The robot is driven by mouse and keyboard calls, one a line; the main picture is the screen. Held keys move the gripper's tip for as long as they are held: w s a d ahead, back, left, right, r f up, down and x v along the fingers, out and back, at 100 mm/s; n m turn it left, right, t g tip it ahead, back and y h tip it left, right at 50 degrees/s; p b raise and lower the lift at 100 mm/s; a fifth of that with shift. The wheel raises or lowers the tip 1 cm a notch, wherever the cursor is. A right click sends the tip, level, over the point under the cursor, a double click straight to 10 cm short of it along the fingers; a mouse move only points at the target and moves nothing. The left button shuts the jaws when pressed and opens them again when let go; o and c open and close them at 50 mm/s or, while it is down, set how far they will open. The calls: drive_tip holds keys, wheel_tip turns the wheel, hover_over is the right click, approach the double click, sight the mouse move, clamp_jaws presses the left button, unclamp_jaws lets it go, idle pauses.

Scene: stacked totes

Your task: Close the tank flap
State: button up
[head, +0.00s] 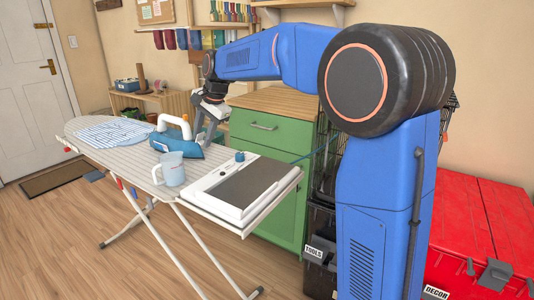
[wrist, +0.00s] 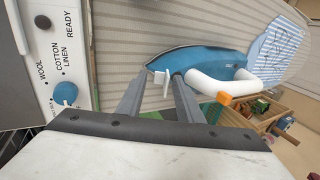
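The blue iron (head: 173,146) with its white handle stands on the ironing board in the head view. In the wrist view the iron (wrist: 205,60) lies beyond my fingers, with an orange button on its handle. A small white tab, which looks like the tank flap (wrist: 162,79), sticks out from the iron's near end. It shows between my two fingertips. My gripper (wrist: 162,76) has its fingers apart, one on each side of the tab. I cannot tell whether either finger touches it. In the head view my gripper (head: 203,131) is just right of the iron.
The ironing board (head: 107,148) carries a folded striped cloth (head: 114,132) at its far end. A translucent jug (head: 173,170) stands close in front of the iron. A white control panel (head: 212,184) with a blue knob is nearer. A green cabinet (head: 265,160) stands behind.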

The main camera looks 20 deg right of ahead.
drive_tip(key=v, duration=1.7)
drive_tip(key=s+d+f+n, duration=0.2)
drive_tip(key=s+f, duration=0.2)
drive_tip(key=s, duration=0.3)
drive_tip(key=s+d+f+n+h, duration=0.1)
drive_tip(key=s+d+f+n, duration=0.1)
drive_tip(key=s, duration=0.5)
drive_tip(key=s+d+f+n, duration=0.1)
drive_tip(key=s+d+f, duration=0.2)
drive_tip(key=s+f, duration=0.2)
drive_tip(key=s, duration=0.2)
drive_tip(key=shift+s+d+f+n+h, duration=0.3)
drive_tip(key=shift+s+n, duration=0.05)
drive_tip(key=shift+n, duration=0.05)
